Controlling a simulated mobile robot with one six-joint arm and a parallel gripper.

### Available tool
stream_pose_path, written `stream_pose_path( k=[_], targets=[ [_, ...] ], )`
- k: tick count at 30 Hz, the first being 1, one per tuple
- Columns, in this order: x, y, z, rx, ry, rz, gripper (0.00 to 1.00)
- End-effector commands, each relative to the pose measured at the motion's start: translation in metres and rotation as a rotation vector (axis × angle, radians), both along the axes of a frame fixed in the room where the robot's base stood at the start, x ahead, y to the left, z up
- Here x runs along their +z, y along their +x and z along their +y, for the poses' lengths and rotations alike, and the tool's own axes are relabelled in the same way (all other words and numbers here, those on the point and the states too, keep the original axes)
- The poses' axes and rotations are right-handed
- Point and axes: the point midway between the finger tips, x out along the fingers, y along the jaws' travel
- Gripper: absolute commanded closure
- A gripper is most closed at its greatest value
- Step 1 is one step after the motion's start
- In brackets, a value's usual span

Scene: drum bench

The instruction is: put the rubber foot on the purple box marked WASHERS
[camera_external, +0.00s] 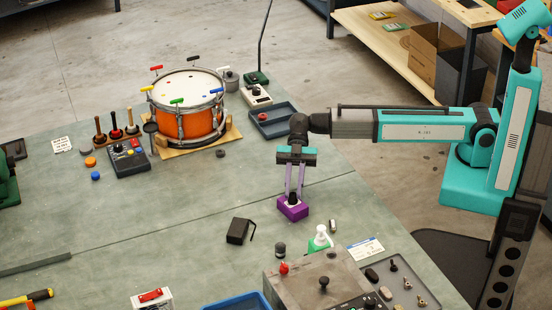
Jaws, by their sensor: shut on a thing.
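The purple box (292,213) stands on the green-grey bench, right of centre; its marking is too small to read. My gripper (294,196) points straight down over the box, its two thin fingers shut on a small dark piece, the rubber foot (293,201). The foot is at the top of the box, between the fingertips. I cannot tell whether it touches the box top or is held just above it.
An orange drum (187,115) stands on a wooden board at the back. A black block (238,231), a small dark cylinder (280,249) and a green-white bottle (320,239) stand in front of the box.

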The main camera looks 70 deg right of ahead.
Motion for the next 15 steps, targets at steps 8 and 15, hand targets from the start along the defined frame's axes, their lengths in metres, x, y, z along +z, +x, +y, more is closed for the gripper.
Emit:
stream_pose_path(
  k=[8,15],
  targets=[
    [-0.0016,0.0000,0.0000,0.000,0.000,0.000,0.62],
    [-0.0015,0.0000,0.0000,0.000,0.000,0.000,0.62]
  ],
)
